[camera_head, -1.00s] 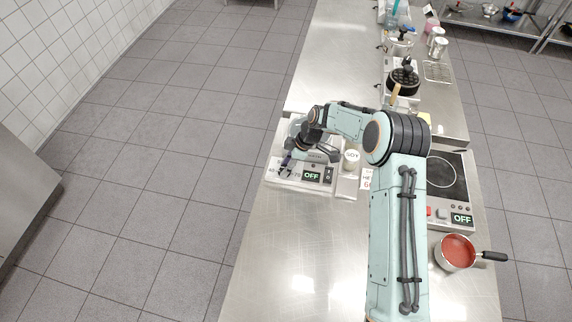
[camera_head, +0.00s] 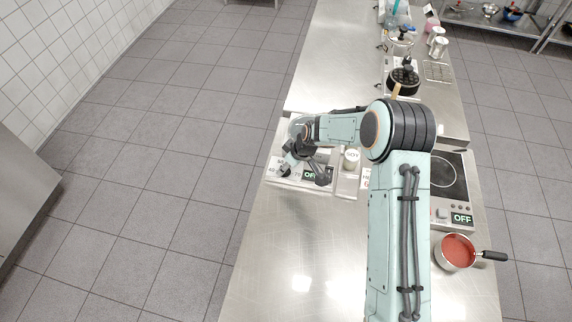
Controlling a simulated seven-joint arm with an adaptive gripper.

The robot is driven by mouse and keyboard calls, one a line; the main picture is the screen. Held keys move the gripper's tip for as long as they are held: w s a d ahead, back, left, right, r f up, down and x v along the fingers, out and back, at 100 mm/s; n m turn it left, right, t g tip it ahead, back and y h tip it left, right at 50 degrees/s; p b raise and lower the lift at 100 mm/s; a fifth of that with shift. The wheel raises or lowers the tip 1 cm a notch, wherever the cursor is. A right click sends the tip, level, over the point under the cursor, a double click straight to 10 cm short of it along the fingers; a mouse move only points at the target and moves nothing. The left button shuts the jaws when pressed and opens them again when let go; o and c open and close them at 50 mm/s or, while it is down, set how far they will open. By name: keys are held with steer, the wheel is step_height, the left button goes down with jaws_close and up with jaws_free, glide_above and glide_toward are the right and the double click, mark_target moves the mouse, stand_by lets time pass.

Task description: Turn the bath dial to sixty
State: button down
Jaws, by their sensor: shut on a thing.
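The bath unit (camera_head: 272,176) is a pale box on the left side of the steel counter, with a lit OFF display (camera_head: 309,174) on its front panel. Small scale numbers show at the panel's left part, too small to read surely. My gripper (camera_head: 300,170) reaches down over this panel from the right. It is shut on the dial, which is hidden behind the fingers. A dark part of the gripper covers the right end of the display. I cannot see which number the dial points to.
A jar with a pale lid (camera_head: 351,158) stands right of the bath unit. A hot plate (camera_head: 440,177) with its own OFF display and a pan of red sauce (camera_head: 456,252) are farther right. The front counter (camera_head: 285,260) is clear.

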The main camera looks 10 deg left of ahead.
steer(key=m+t+h, duration=0.1)
steer(key=m, duration=0.3)
steer(key=shift+s+a+m, duration=0.1)
steer(key=shift+m, duration=0.2)
steer(key=m+t+h, duration=0.1)
steer(key=m, duration=0.2)
steer(key=shift+m, duration=0.3)
steer(key=m+h, duration=0.1)
steer(key=m, duration=0.1)
steer(key=m+h, duration=0.1)
steer(key=m, duration=0.1)
steer(key=shift+a+t, duration=0.15)
steer(key=shift+t, duration=0.15)
steer(key=shift+m+h, duration=0.7)
steer(key=shift+m, duration=1.4)
steer(key=c, duration=0.9)
jaws_free()
steer(key=shift+o, duration=0.2)
steer(key=shift+r, duration=0.1)
